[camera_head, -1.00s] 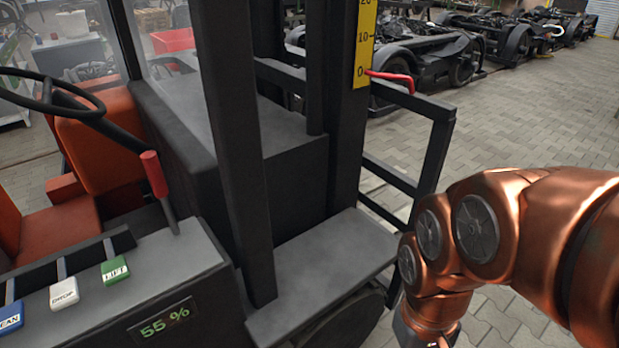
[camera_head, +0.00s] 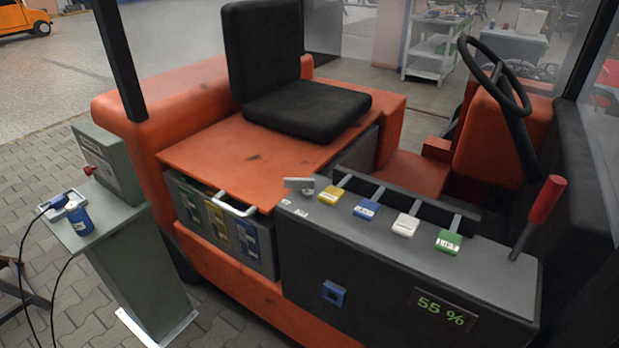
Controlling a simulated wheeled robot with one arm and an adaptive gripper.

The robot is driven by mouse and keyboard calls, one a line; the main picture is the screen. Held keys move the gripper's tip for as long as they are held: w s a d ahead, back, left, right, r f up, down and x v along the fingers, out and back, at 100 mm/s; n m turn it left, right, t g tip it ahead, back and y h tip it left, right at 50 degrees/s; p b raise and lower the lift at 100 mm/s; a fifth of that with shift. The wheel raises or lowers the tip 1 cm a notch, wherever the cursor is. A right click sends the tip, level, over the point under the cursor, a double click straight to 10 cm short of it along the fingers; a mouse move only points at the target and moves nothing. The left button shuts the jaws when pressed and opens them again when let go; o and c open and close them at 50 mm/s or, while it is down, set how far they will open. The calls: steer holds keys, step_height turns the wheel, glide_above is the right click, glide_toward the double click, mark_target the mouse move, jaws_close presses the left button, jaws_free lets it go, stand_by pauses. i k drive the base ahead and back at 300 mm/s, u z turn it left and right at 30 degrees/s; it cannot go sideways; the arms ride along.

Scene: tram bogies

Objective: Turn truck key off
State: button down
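The orange truck (camera_head: 235,160) fills the middle of the view, with a black seat (camera_head: 290,105) and a steering wheel (camera_head: 495,75). Its dark grey control panel (camera_head: 390,265) carries a row of yellow, blue, white and green levers and a display reading 55 %. A grey, key-like handle (camera_head: 299,184) sits on the panel's top left corner, beside the yellow lever (camera_head: 330,195). A blue square fitting (camera_head: 333,293) is on the panel's front face. I cannot tell for certain which is the key. My gripper is not in view.
A green-grey pedestal (camera_head: 140,255) with a blue connector (camera_head: 80,218) and black cables stands at left. A battery compartment with a white handle (camera_head: 236,206) is under the seat. A red-gripped lever (camera_head: 545,200) rises at right. Paved floor lies open at far left.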

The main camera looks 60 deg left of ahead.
mark_target(307, 184)
steer(key=u, duration=1.85)
steer(key=k, duration=0.3)
steer(key=u, duration=1.65)
steer(key=i, duration=1.4)
steer(key=z, duration=1.15)
steer(key=i, duration=0.25)
steer(key=z, duration=0.1)
